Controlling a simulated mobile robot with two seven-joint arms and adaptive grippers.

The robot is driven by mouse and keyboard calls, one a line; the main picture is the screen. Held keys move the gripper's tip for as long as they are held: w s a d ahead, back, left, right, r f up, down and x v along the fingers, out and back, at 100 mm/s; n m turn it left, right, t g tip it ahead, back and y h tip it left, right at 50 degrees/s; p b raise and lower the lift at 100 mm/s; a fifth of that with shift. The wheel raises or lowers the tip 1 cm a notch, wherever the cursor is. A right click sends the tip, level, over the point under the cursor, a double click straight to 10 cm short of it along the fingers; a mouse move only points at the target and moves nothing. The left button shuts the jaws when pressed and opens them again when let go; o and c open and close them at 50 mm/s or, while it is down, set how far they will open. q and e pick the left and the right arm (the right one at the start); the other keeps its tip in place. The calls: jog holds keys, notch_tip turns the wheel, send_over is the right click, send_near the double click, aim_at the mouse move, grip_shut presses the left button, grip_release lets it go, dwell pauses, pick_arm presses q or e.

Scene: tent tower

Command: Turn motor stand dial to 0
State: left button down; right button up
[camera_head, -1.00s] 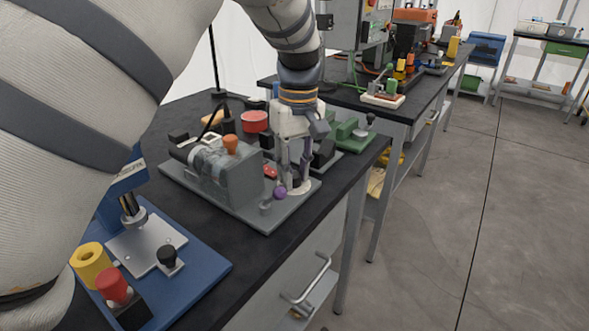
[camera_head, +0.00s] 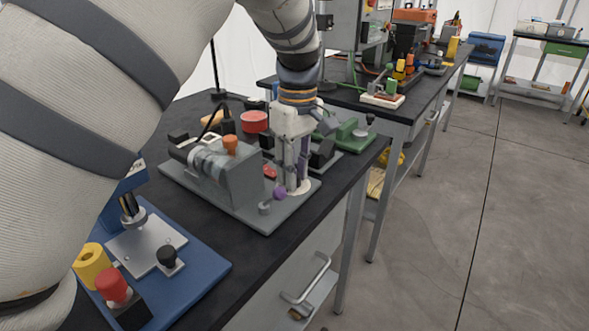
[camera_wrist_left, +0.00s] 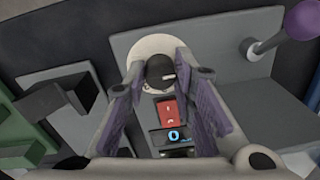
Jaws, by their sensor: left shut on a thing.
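The motor stand (camera_head: 232,181) is a grey plate on the black bench with a motor block on it. Its dial (camera_wrist_left: 160,72) is a dark knob with a white pointer mark on a pale round plate. The pointer faces right in the left wrist view. A display (camera_wrist_left: 174,135) below it shows a blue 0. My left gripper (camera_head: 297,186) points down over the dial, and it also shows in the left wrist view (camera_wrist_left: 160,78). Its purple-padded fingers are shut on the dial, one on each side. My right gripper is not in view.
A red rocker switch (camera_wrist_left: 166,110) lies between the dial and the display. A lever with a purple ball (camera_head: 280,192) stands close by at the plate's front. A blue stand (camera_head: 205,272) is nearer, and a green device (camera_head: 352,135) is just behind.

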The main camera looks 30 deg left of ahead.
pick_arm(q)
jog(key=c, duration=1.3)
grip_release()
jog(key=shift+c, duration=0.2)
notch_tip(320, 180, up, 12)
jog(key=shift+w, duration=0.2)
jog(key=shift+d+f, duration=0.1)
